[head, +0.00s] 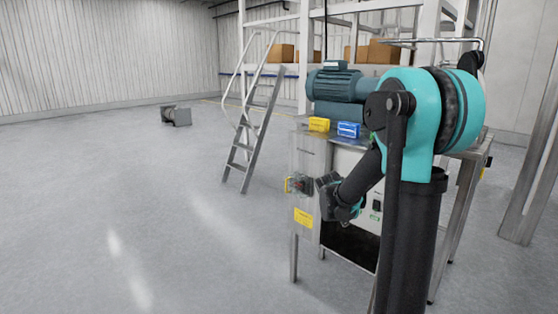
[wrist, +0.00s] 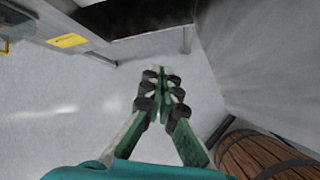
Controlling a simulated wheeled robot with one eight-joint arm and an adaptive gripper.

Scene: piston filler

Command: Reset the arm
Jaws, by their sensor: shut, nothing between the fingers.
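In the wrist view my gripper (wrist: 157,75) is shut and empty, its fingertips together above the bare grey floor. In the head view my teal and black arm stands at the right, in front of the piston filler machine (head: 308,165). The fingers are hidden in the head view.
A yellow box (head: 319,124) and a blue box (head: 348,130) sit on the machine top by a motor (head: 335,84). A metal ladder (head: 250,120) stands behind. A wooden barrel (wrist: 255,155) is at the wrist view's lower right. The floor at left is mostly clear.

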